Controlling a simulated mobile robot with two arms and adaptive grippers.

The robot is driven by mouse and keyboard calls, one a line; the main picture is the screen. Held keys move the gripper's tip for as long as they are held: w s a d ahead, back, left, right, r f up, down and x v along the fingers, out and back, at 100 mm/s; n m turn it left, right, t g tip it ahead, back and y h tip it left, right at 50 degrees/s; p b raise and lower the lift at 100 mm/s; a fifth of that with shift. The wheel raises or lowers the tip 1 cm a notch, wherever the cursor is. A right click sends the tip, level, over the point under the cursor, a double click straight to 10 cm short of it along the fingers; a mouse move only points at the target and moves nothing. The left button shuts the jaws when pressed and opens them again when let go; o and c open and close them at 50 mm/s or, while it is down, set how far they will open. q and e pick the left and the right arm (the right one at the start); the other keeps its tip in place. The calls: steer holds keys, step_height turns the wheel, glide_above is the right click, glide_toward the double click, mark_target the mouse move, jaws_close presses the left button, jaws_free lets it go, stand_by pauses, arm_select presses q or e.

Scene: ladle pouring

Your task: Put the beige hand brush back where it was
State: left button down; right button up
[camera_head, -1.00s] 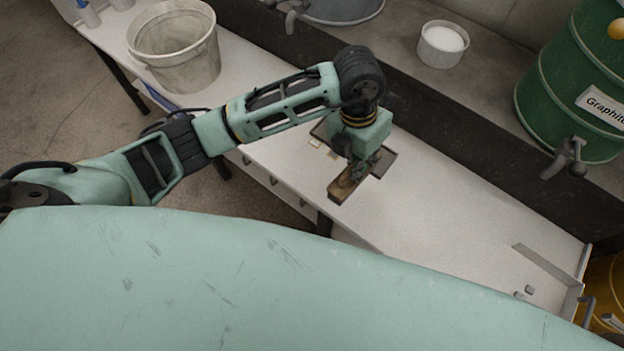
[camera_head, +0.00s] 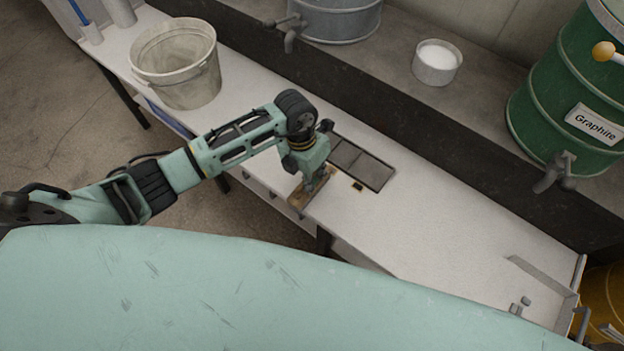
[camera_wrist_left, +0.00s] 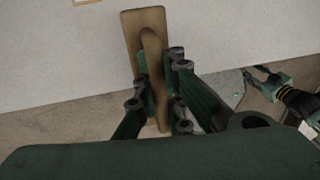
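The beige hand brush (camera_head: 297,198), a long wooden block with a raised grip, is in my left gripper (camera_head: 316,182). In the left wrist view the brush (camera_wrist_left: 147,22) points away from me, and the fingers (camera_wrist_left: 158,92) close on both sides of its grip. It is over the front edge of the white bench; I cannot tell whether it touches the top. Its underside is hidden. What looks like my right gripper (camera_wrist_left: 262,76) shows small at the right of the left wrist view; its finger state is unclear.
A dark sectioned tray (camera_head: 375,176) lies on the white bench (camera_head: 420,222), with a small dark and yellow piece (camera_head: 357,187) beside it. A bucket (camera_head: 178,75) stands at left. A white tub (camera_head: 436,64) and green Graphite drum (camera_head: 560,95) stand on the ledge behind. The bench's middle right is clear.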

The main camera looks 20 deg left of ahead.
arm_select(q)
steer(key=shift+f, duration=0.7)
steer(key=shift+f, duration=0.2)
steer(key=c, duration=1.9)
jaws_free()
steer(key=shift+o, duration=0.2)
step_height(320, 180, up, 12)
steer(key=a, duration=0.2)
steer(key=shift+w+r, duration=0.15)
steer(key=shift+w, duration=0.2)
